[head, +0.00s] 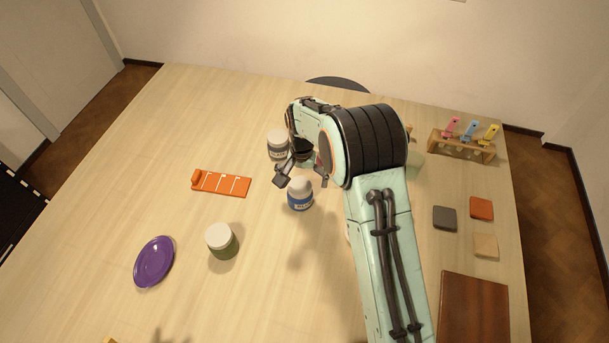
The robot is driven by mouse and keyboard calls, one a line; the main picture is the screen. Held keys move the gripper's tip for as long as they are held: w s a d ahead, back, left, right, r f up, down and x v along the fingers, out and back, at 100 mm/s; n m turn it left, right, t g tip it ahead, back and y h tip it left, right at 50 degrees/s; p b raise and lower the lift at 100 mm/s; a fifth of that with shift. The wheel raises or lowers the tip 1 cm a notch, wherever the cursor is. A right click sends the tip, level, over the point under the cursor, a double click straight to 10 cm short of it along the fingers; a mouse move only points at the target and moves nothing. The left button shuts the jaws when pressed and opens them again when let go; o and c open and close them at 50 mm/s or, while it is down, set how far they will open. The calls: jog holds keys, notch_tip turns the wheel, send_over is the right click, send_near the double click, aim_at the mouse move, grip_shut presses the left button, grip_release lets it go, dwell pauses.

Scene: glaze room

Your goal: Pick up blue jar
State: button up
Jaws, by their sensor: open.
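A jar with a blue label and a whitish top (300,194) stands upright near the middle of the table. My gripper (304,180) is open just above and behind it, with one finger to the jar's upper left and the other partly hidden by my arm. The fingers appear empty. I cannot tell whether they touch the jar. A second jar, white-lidded with a grey-brown label (278,145), stands just behind and left of my gripper. A third jar, green with a cream lid (222,241), stands to the front left.
An orange strip with white marks (222,183) and a purple plate (154,262) lie left. A wooden rack with coloured clips (462,146), several small tiles (444,217) and a brown board (474,308) are right. The front middle is clear.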

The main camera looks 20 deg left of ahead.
jog(key=shift+s+a+f, duration=0.25)
jog(key=shift+a+f, duration=0.05)
jog(key=shift+f, duration=0.2)
notch_tip(320, 180, down, 6)
jog(key=shift+r, duration=0.1)
jog(key=c, duration=1.2)
jog(key=shift+c, duration=0.2)
